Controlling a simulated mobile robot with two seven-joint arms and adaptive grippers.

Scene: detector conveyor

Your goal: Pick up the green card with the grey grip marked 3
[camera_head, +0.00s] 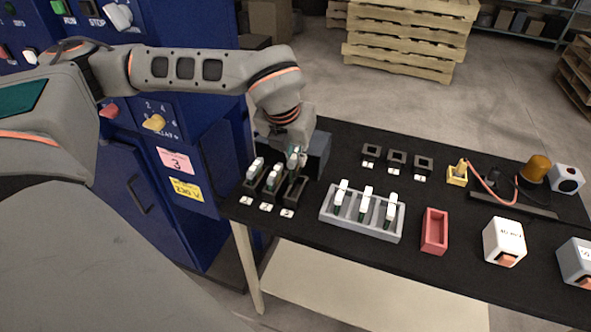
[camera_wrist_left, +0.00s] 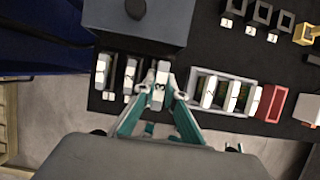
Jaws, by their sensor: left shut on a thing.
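The card with the light grip marked 3 (camera_wrist_left: 160,88) is between the fingertips of my left gripper (camera_wrist_left: 162,92) in the left wrist view. The gripper is shut on that grip. In the head view my left gripper (camera_head: 298,150) is at the far end of the rightmost black holder (camera_head: 294,191). Fingers hide much of the card there, and I cannot tell whether its lower edge is clear of the holder. Two other cards with pale grips (camera_head: 256,164) (camera_head: 273,178) stand in the neighbouring black holders. My right gripper is not in view.
A grey rack (camera_head: 362,228) with three pale-gripped cards stands to the right. Beyond it are a red tray (camera_head: 434,232) and a white box (camera_head: 503,241). Small black holders (camera_head: 396,162) stand at the back. A dark grey box (camera_head: 318,155) is close behind my gripper.

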